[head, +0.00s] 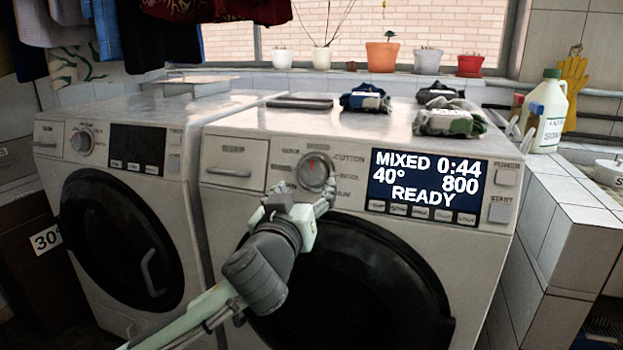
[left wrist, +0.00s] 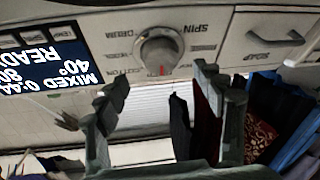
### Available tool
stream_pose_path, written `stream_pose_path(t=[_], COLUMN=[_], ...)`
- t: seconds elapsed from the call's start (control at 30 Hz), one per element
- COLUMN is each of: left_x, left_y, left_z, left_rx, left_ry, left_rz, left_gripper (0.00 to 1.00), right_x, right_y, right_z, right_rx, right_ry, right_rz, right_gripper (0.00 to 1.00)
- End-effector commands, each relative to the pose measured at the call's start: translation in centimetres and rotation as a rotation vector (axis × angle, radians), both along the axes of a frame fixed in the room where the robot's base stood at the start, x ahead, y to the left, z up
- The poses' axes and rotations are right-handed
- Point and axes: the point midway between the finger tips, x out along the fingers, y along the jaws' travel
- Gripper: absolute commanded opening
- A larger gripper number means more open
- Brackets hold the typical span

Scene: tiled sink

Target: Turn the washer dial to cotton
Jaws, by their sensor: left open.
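The washer dial (head: 315,171) is a round grey knob on the front panel of the right-hand washer (head: 262,121). In the left wrist view the dial (left wrist: 159,50) appears upside down, with a red mark on its rim and printed labels around it. The display (head: 428,188) reads MIXED, 40°, 0:44, 800, READY. My left gripper (head: 301,192) is open and empty just in front of and below the dial. In the left wrist view its fingers (left wrist: 155,90) are spread, with the dial beyond the gap; I see no contact. My right gripper is out of view.
A second washer (head: 110,190) stands on the left. Folded clothes (head: 448,118) lie on the right washer's top. A detergent bottle (head: 549,112) stands on the tiled ledge at right. Potted plants line the windowsill. START (head: 500,212) and POWER (head: 507,177) buttons flank the display.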

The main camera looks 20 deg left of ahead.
Motion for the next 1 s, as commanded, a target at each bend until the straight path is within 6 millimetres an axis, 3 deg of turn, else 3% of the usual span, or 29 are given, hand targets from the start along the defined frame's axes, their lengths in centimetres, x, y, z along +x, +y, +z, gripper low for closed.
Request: stream_pose_path(t=[0.3,0.7,1.0], left_x=[4.9,5.9,5.9], left_y=[0.6,0.6,0.6], left_z=[0.1,-0.1,-0.1], left_rx=[0.004,0.001,0.001], left_ry=[0.002,0.002,0.002], left_rz=[0.002,0.001,0.001], left_gripper=[0.69,0.69,0.33], right_x=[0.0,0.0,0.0], right_y=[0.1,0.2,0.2], right_z=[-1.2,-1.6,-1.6], right_rx=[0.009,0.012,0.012], right_ry=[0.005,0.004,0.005], right_rz=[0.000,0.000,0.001], right_gripper=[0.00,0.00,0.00])
